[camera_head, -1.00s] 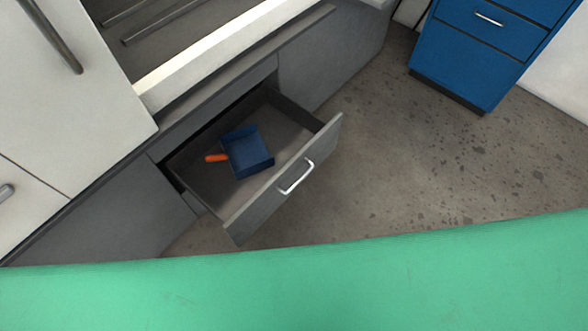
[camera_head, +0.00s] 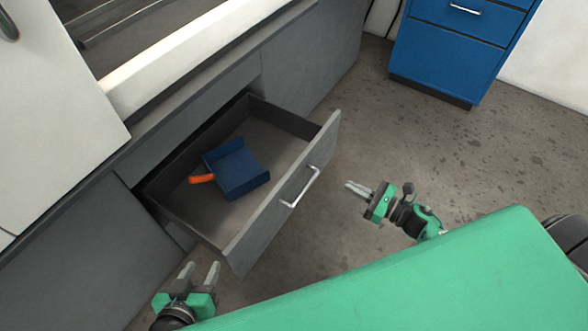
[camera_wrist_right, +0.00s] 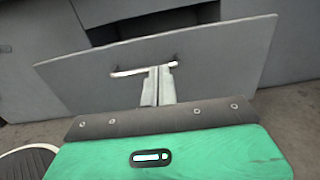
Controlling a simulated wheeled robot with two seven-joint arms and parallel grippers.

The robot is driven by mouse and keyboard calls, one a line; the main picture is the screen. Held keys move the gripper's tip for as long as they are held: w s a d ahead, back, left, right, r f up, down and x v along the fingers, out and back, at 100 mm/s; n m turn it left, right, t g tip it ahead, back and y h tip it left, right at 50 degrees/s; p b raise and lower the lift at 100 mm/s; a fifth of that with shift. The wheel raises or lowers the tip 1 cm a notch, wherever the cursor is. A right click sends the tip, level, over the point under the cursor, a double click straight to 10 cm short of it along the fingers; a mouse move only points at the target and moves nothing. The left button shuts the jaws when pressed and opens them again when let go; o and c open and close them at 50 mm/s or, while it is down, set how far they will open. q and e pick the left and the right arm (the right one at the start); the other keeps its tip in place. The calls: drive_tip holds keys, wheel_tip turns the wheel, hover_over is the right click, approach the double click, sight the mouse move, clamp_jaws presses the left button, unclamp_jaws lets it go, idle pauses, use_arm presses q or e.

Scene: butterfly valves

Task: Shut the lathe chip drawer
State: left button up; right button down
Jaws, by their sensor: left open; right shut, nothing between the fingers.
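The grey chip drawer (camera_head: 283,201) stands pulled out of the lathe's base in the head view. My left gripper (camera_head: 201,272) is open and empty, below and left of the drawer's front corner.
The lathe's grey base (camera_head: 311,55) and white body (camera_head: 60,110) lie behind the drawer. A blue cabinet (camera_head: 452,45) stands at the upper right. Speckled floor (camera_head: 400,130) between drawer and cabinet is clear.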

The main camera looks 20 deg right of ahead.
sight(302, 162)
drive_tip(key=x, duration=1.3)
drive_tip(key=shift+w+a+r, duration=0.1)
drive_tip(key=shift+a, duration=0.05)
drive_tip(key=shift+w+a, duration=0.15)
drive_tip(key=shift+w, duration=0.15)
drive_tip(key=shift+a, duration=0.1)
